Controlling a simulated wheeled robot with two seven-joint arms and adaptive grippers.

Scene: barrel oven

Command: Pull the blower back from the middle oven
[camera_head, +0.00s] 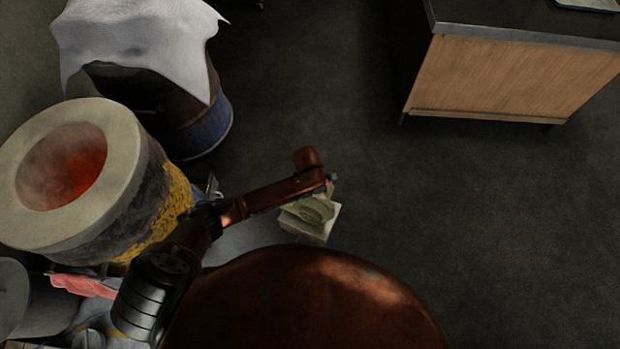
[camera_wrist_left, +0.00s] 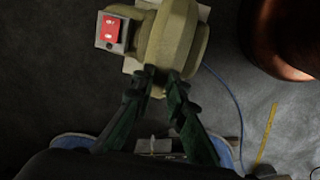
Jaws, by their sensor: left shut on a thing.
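The blower is a pale green, rounded unit on a whitish base (camera_head: 312,213). In the head view it stands on the floor to the right of the glowing oven. In the left wrist view the blower (camera_wrist_left: 172,35) shows from above, with a red switch on a grey box (camera_wrist_left: 112,30) at its left. My left gripper (camera_wrist_left: 166,80) is shut on the near part of the blower. In the head view my arm hides its fingers. The oven (camera_head: 125,135) is a barrel with a thick pale rim, a red glowing opening and yellow patches. My right gripper is not in view.
A barrel draped with white cloth (camera_head: 140,35) stands behind the oven. A grey cylinder (camera_head: 12,295) and red cloth (camera_head: 82,284) lie at lower left. A blue cable (camera_wrist_left: 225,88) runs beside the blower. A wood-fronted counter (camera_head: 510,80) stands upper right. The right floor is clear.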

